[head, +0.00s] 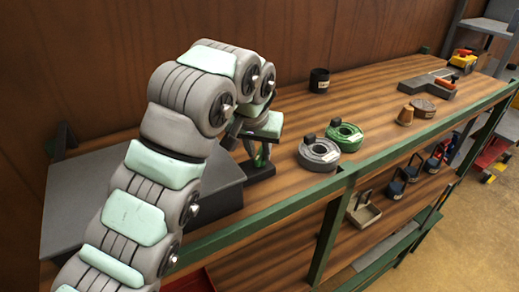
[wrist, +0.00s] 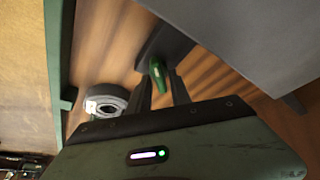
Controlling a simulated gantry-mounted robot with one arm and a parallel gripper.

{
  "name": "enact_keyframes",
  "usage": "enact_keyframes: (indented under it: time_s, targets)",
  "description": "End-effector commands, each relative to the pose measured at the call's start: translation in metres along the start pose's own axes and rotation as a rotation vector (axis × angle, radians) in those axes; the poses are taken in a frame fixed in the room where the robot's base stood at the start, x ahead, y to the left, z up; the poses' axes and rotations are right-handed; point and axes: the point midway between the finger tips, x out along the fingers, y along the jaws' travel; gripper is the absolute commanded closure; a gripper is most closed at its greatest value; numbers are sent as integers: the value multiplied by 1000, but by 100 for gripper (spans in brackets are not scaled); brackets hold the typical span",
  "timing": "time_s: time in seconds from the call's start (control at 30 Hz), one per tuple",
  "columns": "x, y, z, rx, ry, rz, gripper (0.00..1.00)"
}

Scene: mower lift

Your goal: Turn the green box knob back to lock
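The green knob (wrist: 157,72) shows in the wrist view on a dark grey box (wrist: 168,42). In the head view a little green of the knob (head: 262,159) shows beneath my gripper, above the dark box (head: 258,172). My gripper (wrist: 163,85) has its two dark fingers apart, one on each side of the knob's near end, with a gap visible at the right finger. I cannot tell whether the left finger touches the knob. My arm hides part of the box in the head view.
A large grey slab (head: 85,190) lies beside the box on the wooden bench. A grey coil (head: 319,154) and a green coil (head: 345,137) stand to the right. A black cup (head: 319,80) stands farther back. A green rail (head: 270,211) edges the bench front.

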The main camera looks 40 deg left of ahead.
Motion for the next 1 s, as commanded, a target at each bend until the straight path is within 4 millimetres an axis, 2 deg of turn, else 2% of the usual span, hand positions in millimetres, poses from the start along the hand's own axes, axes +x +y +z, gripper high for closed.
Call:
enact_keyframes:
  time_s: [0.03, 0.3, 0.77, 1.0]
  targets:
    - [0, 0, 0, 0, 0, 0, 80]
    - [0, 0, 0, 0, 0, 0, 100]
    - [0, 0, 0, 5, 0, 2, 100]
    - [1, -1, 0, 71, 0, 30, 100]
